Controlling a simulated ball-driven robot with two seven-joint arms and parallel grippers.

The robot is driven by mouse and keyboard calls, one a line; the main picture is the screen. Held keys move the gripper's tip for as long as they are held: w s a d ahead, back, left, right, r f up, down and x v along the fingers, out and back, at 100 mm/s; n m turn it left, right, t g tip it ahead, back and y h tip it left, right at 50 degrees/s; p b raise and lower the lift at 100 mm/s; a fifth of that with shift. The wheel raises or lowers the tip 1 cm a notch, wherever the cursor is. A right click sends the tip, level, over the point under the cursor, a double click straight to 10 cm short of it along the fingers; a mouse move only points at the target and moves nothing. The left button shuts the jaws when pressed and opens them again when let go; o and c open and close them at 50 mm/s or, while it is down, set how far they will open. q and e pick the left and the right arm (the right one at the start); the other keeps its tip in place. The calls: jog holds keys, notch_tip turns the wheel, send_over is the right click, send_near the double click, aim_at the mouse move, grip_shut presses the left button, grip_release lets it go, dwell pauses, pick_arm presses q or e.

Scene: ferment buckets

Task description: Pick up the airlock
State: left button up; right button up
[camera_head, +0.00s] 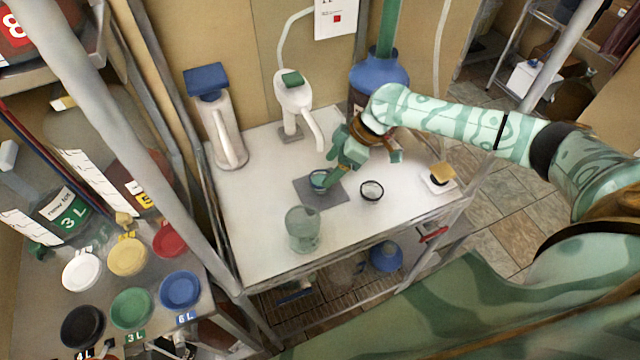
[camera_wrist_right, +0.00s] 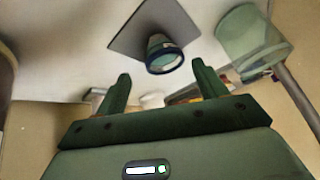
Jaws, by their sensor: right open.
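A small cup-like piece with a blue rim (camera_head: 319,180) stands on a dark grey mat (camera_head: 322,201) on the white table; it looks like the airlock, though I cannot be sure. In the right wrist view the blue-rimmed piece (camera_wrist_right: 163,56) lies beyond the fingertips, roughly centred between them. My right gripper (camera_head: 336,172) is beside it in the head view, and in the wrist view the gripper (camera_wrist_right: 160,74) is open with nothing between its fingers. My left gripper is not in view.
A clear greenish beaker (camera_head: 302,230) stands at the table's front. A small dark-rimmed cup (camera_head: 372,191) is right of the mat. A wooden-topped item (camera_head: 441,174) is near the right edge. A white dispenser (camera_head: 293,100) and a blue-topped jug (camera_head: 381,70) stand behind.

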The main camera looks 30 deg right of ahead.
aim_at(321, 179)
jog(key=x, duration=0.5)
jog(key=shift+s+a+f+b, duration=0.15)
jog(key=shift+a+f+b, duration=0.05)
jog(key=shift+b, duration=0.1)
jog(key=shift+r, duration=0.1)
jog(key=c, duration=1)
jog(key=shift+c, duration=0.2)
